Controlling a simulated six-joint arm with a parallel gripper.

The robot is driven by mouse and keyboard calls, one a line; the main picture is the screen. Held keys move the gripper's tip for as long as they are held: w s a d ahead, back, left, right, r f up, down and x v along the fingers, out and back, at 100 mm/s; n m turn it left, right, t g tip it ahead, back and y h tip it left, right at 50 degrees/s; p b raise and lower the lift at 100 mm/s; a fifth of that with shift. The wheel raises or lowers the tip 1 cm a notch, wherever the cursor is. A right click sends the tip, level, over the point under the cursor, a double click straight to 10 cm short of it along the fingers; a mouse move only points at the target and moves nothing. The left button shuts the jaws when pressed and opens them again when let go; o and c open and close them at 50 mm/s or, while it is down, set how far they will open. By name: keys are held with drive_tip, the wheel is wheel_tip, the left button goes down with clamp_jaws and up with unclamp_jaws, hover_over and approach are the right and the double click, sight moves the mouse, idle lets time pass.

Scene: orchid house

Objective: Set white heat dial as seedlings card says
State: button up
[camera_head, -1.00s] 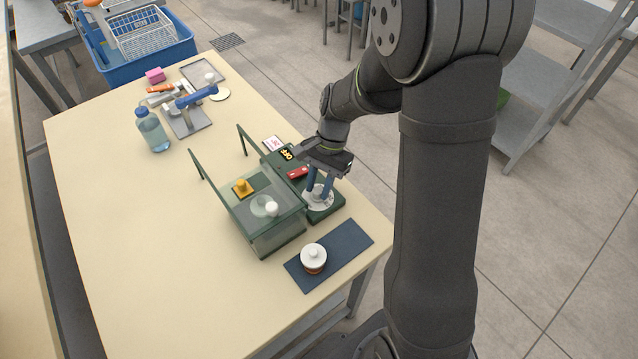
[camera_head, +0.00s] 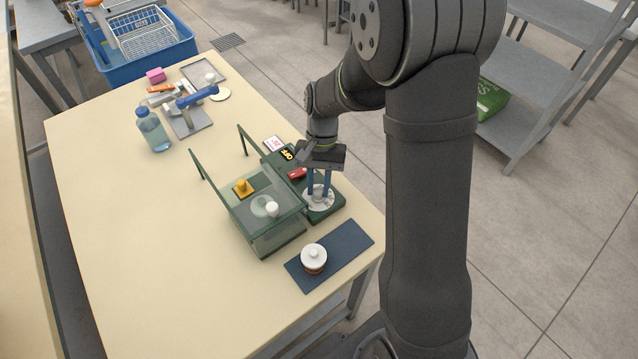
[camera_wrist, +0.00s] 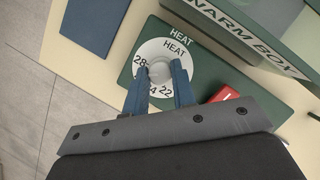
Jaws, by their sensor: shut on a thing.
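The white heat dial (camera_head: 314,207) sits on the green control panel at the right end of the warm box. In the wrist view the dial (camera_wrist: 147,52) shows HEAT, 28 and 22, with another number partly covered. My gripper (camera_head: 319,195) points down over the dial. Its blue fingers (camera_wrist: 160,77) are shut on the pale round knob (camera_wrist: 160,71) at the dial's middle. A small white card with pink print (camera_head: 274,144) lies beyond the panel; its writing is too small to read.
A black OFF display (camera_head: 287,154) and a red switch (camera_head: 297,173) sit beside the dial. The glass-sided warm box (camera_head: 277,239) stands left of it, its lid raised. A white-lidded jar (camera_head: 313,257) stands on a dark mat (camera_head: 349,244) in front.

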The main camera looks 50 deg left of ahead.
drive_tip(key=shift+n+t+h, duration=0.4)
drive_tip(key=shift+n+t, duration=0.1)
drive_tip(key=shift+n, duration=0.9)
drive_tip(key=o, duration=1)
drive_tip(key=shift+a, duration=0.1)
drive_tip(key=v, duration=1.7)
drive_tip(key=shift+r, duration=0.3)
drive_tip(key=shift+s+f, duration=0.15)
